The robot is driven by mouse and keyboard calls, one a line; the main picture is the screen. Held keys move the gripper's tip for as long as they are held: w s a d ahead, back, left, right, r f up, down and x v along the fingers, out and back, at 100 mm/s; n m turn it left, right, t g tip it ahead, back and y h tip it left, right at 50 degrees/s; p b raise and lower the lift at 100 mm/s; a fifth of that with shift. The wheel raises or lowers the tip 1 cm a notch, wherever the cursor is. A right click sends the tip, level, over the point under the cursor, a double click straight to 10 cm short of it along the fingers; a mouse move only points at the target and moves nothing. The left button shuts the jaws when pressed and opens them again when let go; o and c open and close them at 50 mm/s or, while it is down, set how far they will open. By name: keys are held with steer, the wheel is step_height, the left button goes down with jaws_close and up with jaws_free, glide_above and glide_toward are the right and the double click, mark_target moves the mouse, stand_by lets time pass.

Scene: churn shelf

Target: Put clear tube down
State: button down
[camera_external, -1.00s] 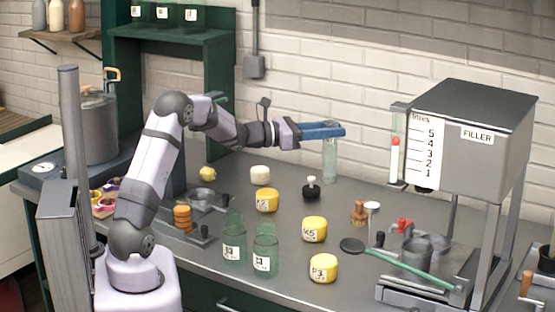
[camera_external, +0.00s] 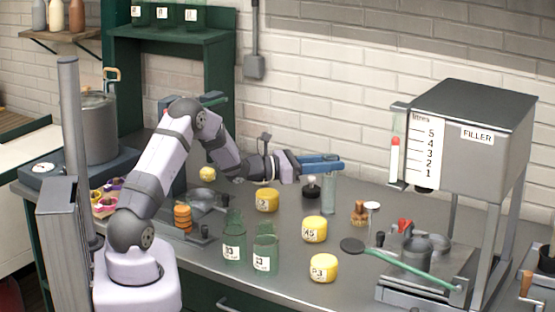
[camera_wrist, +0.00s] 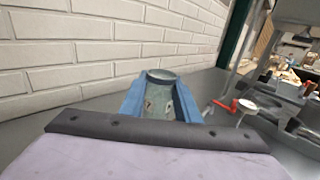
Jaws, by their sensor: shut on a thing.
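The clear tube (camera_external: 329,192) is upright at the back of the grey counter, right of the black stopper. My gripper (camera_external: 330,163), with blue fingers, is shut on the tube near its top. The tube's lower end is at or very near the counter; I cannot tell whether it touches. In the wrist view the tube (camera_wrist: 160,98) stands between the two blue fingers (camera_wrist: 160,105), and its lower part is hidden by my wrist.
A black stopper (camera_external: 311,192) stands close left of the tube. The filler (camera_external: 470,135) stands to the right, and the brick wall (camera_external: 350,100) is behind.

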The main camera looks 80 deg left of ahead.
steer(key=shift+f, duration=0.2)
steer(key=c, duration=1.3)
jaws_free()
steer(key=shift+c, duration=0.2)
steer(key=shift+r, duration=0.1)
steer(key=s+b, duration=0.3)
steer(key=s, duration=0.9)
steer(key=shift+d+r, duration=0.1)
